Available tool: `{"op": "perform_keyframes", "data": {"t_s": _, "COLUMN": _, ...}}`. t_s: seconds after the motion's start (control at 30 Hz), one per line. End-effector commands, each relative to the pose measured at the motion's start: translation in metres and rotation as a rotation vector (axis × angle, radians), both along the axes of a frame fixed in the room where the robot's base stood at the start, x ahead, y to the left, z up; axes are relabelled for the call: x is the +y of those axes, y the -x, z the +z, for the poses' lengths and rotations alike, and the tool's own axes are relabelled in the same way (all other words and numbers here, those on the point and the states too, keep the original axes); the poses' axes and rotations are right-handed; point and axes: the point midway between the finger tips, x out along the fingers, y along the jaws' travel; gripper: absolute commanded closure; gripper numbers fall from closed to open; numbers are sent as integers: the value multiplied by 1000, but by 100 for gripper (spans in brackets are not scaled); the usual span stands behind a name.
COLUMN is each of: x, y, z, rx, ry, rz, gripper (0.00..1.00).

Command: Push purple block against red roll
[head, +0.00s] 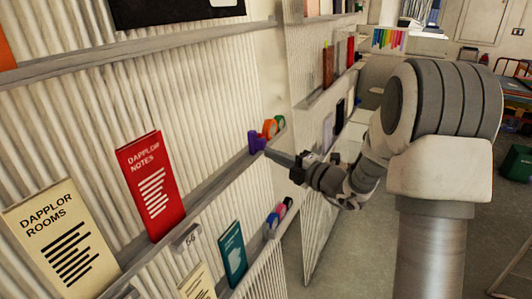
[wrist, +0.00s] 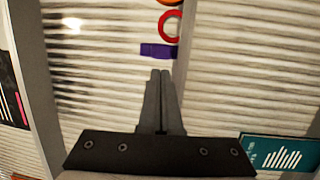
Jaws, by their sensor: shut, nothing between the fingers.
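The purple block (head: 256,141) sits on the wall shelf ledge in the head view. It also shows in the wrist view (wrist: 158,51), just beyond my fingertips. The red roll (wrist: 161,27) is a ring just past the block. Their edges look very close, and I cannot tell whether they touch. My gripper (head: 269,152) reaches from the right to the ledge beside the block. Its fingers (wrist: 160,72) are together and empty, pointing at the block. A small gap shows between tips and block in the wrist view; contact is unclear.
An orange roll (head: 270,128) and a green roll (head: 280,121) stand farther along the ledge (head: 215,182). A red book (head: 151,185) and a cream book (head: 62,240) stand nearer along it. A teal book (head: 233,253) and several coloured rolls (head: 279,215) are on the lower ledge.

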Motion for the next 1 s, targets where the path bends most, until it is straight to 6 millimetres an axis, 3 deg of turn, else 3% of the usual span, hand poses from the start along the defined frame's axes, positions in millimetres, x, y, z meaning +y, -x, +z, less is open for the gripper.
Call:
{"op": "perform_keyframes", "data": {"t_s": 0.4, "x": -70, "y": 75, "z": 0, "rx": -1, "ry": 1, "rz": -5, "gripper": 100}}
{"op": "perform_keyframes", "data": {"t_s": 0.7, "x": -95, "y": 104, "z": 0, "rx": -1, "ry": 2, "rz": -1, "gripper": 100}}
{"op": "perform_keyframes", "data": {"t_s": 0.87, "x": -76, "y": 116, "z": 7, "rx": -47, "ry": 97, "rz": 74, "gripper": 100}}
{"op": "perform_keyframes", "data": {"t_s": 1.0, "x": -30, "y": 146, "z": 17, "rx": -181, "ry": 344, "rz": 260, "gripper": 100}}
